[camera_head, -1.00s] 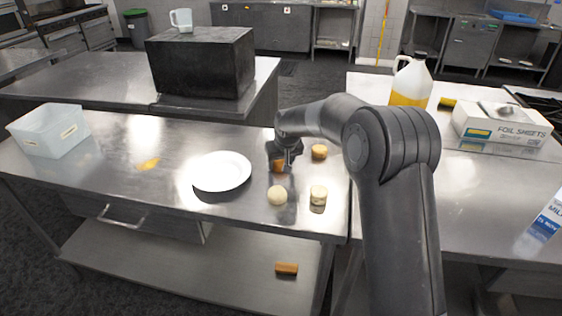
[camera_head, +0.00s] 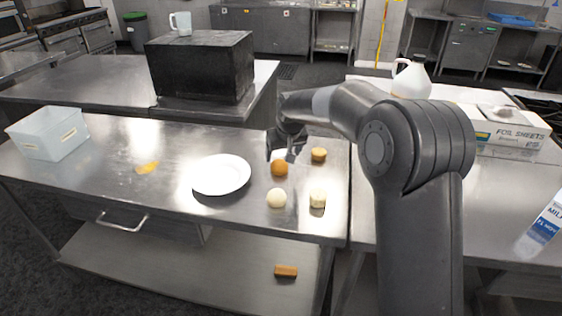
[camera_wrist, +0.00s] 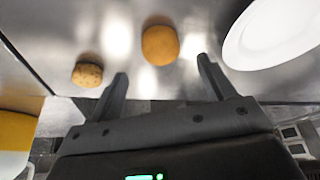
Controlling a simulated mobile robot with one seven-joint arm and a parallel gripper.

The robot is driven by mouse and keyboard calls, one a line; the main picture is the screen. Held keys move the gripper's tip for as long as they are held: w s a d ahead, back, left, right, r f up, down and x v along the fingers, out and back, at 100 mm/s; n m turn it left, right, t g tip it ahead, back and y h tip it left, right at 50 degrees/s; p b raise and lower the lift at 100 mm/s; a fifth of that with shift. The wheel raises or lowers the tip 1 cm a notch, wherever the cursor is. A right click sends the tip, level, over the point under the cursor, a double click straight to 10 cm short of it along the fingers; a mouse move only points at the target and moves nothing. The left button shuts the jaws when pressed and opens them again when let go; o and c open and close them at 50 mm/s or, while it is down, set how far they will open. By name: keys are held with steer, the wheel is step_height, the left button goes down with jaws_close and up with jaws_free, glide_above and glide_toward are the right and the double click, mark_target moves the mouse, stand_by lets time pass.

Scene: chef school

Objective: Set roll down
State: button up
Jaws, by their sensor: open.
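An orange-brown round roll (camera_head: 280,169) rests on the steel table (camera_head: 120,185), to the right of the white plate (camera_head: 221,174). In the wrist view the roll (camera_wrist: 160,45) lies beyond the gap between my fingers, apart from them. My gripper (camera_head: 286,155) is open and empty, just above and behind the roll. In the wrist view its two fingers (camera_wrist: 163,78) are spread wide with nothing between them. The plate (camera_wrist: 272,36) also shows at the right of the wrist view and is empty.
A pale round item (camera_head: 276,198), a pale cylindrical piece (camera_head: 318,199) and a small brown bun (camera_head: 319,155) stand near the roll. A clear bin (camera_head: 47,133) sits at the far left. A jug (camera_head: 411,80) and a foil box (camera_head: 512,135) stand on the right counter.

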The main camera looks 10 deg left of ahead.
steer(key=s+d+r+m+t+h, duration=0.1)
steer(key=s+d+r, duration=0.6)
steer(key=s+d, duration=0.25)
steer(key=s+d+r+m+h, duration=0.1)
steer(key=s+d+r+m, duration=0.1)
steer(key=s+d+r, duration=0.65)
steer(key=s+d+f+m, duration=0.1)
steer(key=s+d+f, duration=0.1)
steer(key=s+d, duration=0.2)
steer(key=s+d+f+m, duration=0.1)
steer(key=s+d, duration=0.3)
steer(key=s, duration=0.6)
steer(key=s+d+f+m, duration=0.1)
steer(key=s+d+f, duration=0.1)
steer(key=s+d, duration=0.2)
steer(key=s, duration=0.3)
steer(key=shift+f+t, duration=0.3)
steer(key=shift+t, duration=0.1)
